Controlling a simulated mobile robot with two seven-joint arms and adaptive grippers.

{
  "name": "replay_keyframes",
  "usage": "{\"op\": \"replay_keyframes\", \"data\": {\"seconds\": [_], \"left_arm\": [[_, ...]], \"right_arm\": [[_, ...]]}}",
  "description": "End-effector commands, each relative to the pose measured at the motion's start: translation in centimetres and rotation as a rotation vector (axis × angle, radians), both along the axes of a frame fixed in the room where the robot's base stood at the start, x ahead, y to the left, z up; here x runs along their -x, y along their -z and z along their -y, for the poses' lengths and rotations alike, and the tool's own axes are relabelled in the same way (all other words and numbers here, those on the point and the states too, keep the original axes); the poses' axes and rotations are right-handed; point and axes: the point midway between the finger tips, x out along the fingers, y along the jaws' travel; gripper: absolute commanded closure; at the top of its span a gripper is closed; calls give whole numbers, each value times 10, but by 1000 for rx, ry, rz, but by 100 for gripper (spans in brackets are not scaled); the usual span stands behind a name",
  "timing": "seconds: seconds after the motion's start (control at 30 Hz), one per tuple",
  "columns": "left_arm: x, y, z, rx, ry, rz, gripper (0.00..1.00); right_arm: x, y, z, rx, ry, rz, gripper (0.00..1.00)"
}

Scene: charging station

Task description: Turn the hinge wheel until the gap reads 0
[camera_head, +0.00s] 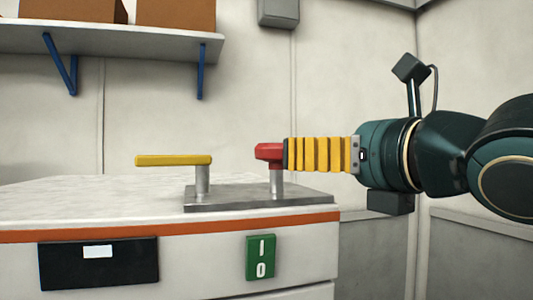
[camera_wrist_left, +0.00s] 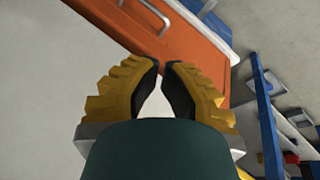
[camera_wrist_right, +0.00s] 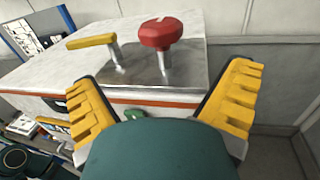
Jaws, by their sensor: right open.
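A red knob (camera_head: 268,152) stands on a short metal post on a grey metal plate (camera_head: 300,196). A yellow lever (camera_head: 174,160) sits on another post of the same plate, pointing left. I cannot tell for sure which is the hinge wheel. My right gripper (camera_head: 289,154) is open at the knob's right side in the head view. In the right wrist view the red knob (camera_wrist_right: 161,33) lies ahead, between and beyond the spread fingers. A green panel (camera_head: 260,257) shows "I" above "0". My left gripper (camera_wrist_left: 160,63) has its tips almost together, with nothing visible between them.
The plate rests on a white counter (camera_head: 90,190) with an orange edge band. A black panel (camera_head: 98,264) with a blank white label is on its front. A shelf (camera_head: 110,40) with brown boxes hangs on the back wall.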

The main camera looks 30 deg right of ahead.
Motion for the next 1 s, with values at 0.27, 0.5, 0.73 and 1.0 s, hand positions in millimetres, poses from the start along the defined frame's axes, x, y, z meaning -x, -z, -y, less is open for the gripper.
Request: {"op": "replay_keyframes", "data": {"seconds": [0.27, 0.5, 0.73, 1.0], "left_arm": [[0, 0, 0, 0, 0, 0, 100], [0, 0, 0, 0, 0, 0, 100], [0, 0, 0, 0, 0, 0, 100], [0, 0, 0, 0, 0, 0, 100]], "right_arm": [[-48, 2, 1, 2, 3, -7, 0], [-94, 1, 2, 2, 3, -5, 0], [-124, 1, 2, 2, 3, -4, 0], [-133, 1, 2, 1, 1, -1, 0]]}}
